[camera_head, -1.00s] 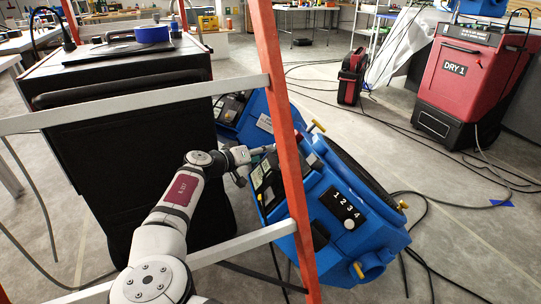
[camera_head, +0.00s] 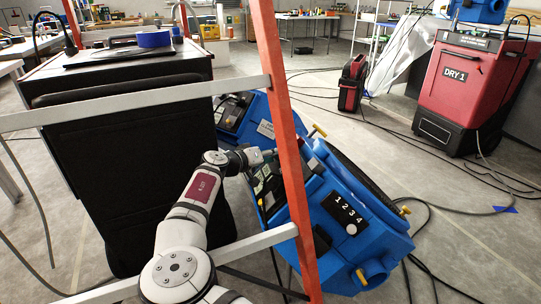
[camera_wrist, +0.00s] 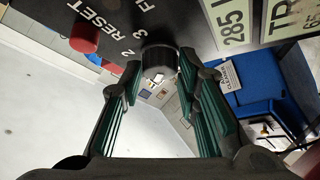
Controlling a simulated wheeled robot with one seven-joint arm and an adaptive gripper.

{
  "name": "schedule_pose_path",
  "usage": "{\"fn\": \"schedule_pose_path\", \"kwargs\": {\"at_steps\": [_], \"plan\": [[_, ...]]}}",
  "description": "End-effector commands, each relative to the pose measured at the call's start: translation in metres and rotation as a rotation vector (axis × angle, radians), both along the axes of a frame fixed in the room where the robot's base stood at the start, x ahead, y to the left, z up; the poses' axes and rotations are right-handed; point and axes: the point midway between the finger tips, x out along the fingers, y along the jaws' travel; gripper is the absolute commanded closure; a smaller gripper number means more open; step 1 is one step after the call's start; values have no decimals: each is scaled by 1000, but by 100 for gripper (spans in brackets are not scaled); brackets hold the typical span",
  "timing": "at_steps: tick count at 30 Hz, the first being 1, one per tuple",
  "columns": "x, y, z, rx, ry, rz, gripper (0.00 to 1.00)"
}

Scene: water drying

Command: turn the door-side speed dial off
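A round black dial (camera_wrist: 158,62) is on a black panel (camera_wrist: 125,18) in the wrist view. The panel has lettering reading "2 RESET" and a "3" line. My gripper (camera_wrist: 160,70) has its two teal-padded fingers apart, one tip on each side of the dial. The gaps look very small, and I cannot tell whether the pads touch it. In the head view my gripper (camera_head: 268,154) reaches the panel side of the near blue machine (camera_head: 380,238), partly behind a red ladder rail. The dial is not clear there, and its setting is not readable.
A red rail (camera_head: 286,130) and pale rungs (camera_head: 240,86) cross in front of my arm. A large black unit (camera_head: 125,160) stands left. A second blue machine (camera_head: 240,112) is behind. A red "DRY 1" machine (camera_head: 470,90) stands right. Cables lie on the floor.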

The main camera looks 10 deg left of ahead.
Motion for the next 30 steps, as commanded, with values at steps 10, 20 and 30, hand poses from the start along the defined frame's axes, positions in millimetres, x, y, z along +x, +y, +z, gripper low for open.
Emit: {"fn": "schedule_pose_path", "kwargs": {"at_steps": [10,20,30], "plan": [[0,-1,4,-15,42,41,98],[-1,-4,10,-83,200,195,98],[0,-6,12,-157,364,361,98]]}}
